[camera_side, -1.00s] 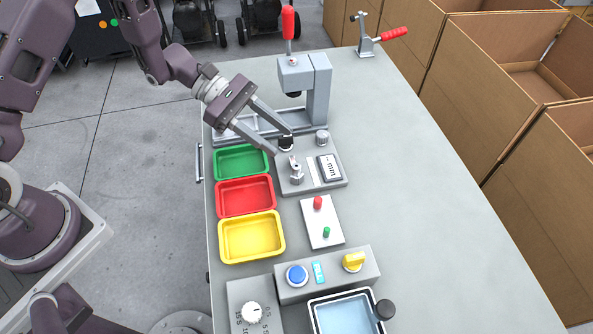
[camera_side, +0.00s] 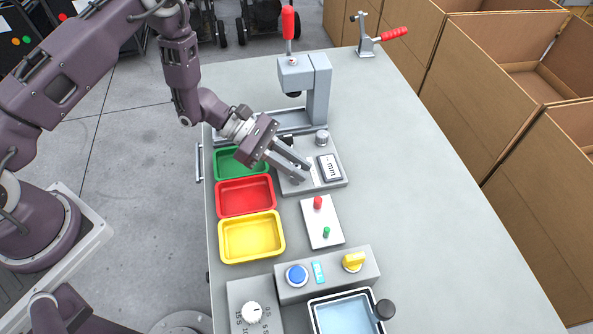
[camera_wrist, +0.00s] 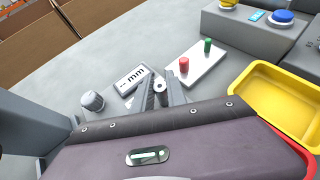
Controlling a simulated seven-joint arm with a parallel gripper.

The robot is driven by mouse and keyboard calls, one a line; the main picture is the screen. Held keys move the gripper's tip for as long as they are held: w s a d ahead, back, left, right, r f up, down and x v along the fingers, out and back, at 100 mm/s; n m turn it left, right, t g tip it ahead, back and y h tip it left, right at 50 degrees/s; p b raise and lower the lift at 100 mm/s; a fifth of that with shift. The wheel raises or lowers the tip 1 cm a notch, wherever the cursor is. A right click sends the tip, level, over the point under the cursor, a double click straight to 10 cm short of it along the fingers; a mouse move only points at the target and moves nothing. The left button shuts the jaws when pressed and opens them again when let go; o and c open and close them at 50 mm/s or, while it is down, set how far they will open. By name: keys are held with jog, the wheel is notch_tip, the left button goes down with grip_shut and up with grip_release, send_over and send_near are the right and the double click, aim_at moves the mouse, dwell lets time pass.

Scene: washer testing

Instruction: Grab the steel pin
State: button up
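The steel pin (camera_wrist: 160,86) is a small upright grey cylinder with a pale, ring-like top and dark centre. It stands on the grey gauge block (camera_side: 332,184). My gripper (camera_wrist: 161,93) has its fingers down on either side of the pin, and they appear to press against it in the wrist view. In the side view, my gripper (camera_side: 303,173) is low over the block and its fingers hide the pin. The pin's lower end is hidden.
Beside the pin are a "mm" display (camera_side: 330,168) and a round steel knob (camera_side: 322,137). A white plate with red and green knobs (camera_side: 322,225) lies nearby. Green, red and yellow trays (camera_side: 251,237) line the left edge. A press (camera_side: 318,90) stands behind. The table's right side is clear.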

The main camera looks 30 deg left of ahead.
grip_shut()
jog(key=shift+r, duration=0.1)
